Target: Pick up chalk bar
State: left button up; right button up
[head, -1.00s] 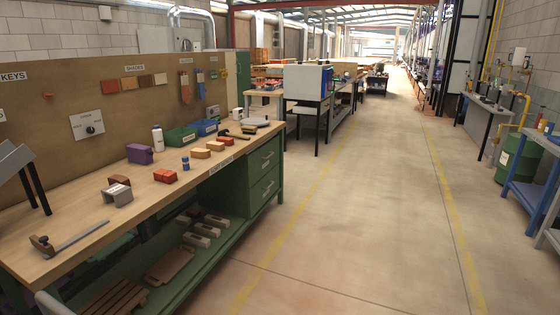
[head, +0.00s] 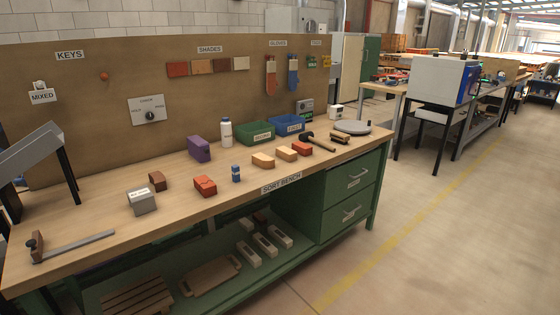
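I cannot single out the chalk bar for sure. A small blue piece with a pale band (head: 236,173) stands on the sort bench top (head: 105,217), just right of a red-orange brick (head: 205,187). Several tan and orange blocks lie farther right, among them a tan block (head: 263,160). A grey box with a white label (head: 142,201) and a brown brick (head: 157,181) sit to the left. Neither of my grippers is in view.
A purple block (head: 199,149), a white bottle (head: 226,132), a green bin (head: 254,133) and a blue bin (head: 286,125) stand along the back. A hammer (head: 317,142) and a grey round plate (head: 352,127) are at right. The floor (head: 440,220) at right is clear.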

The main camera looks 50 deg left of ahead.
aim_at(236, 169)
jog(key=u, duration=0.1)
jog(key=i, duration=1.65)
jog(key=u, duration=0.6)
jog(key=i, duration=1.1)
jog(key=u, duration=1.5)
jog(key=i, duration=1.1)
jog(key=u, duration=0.7)
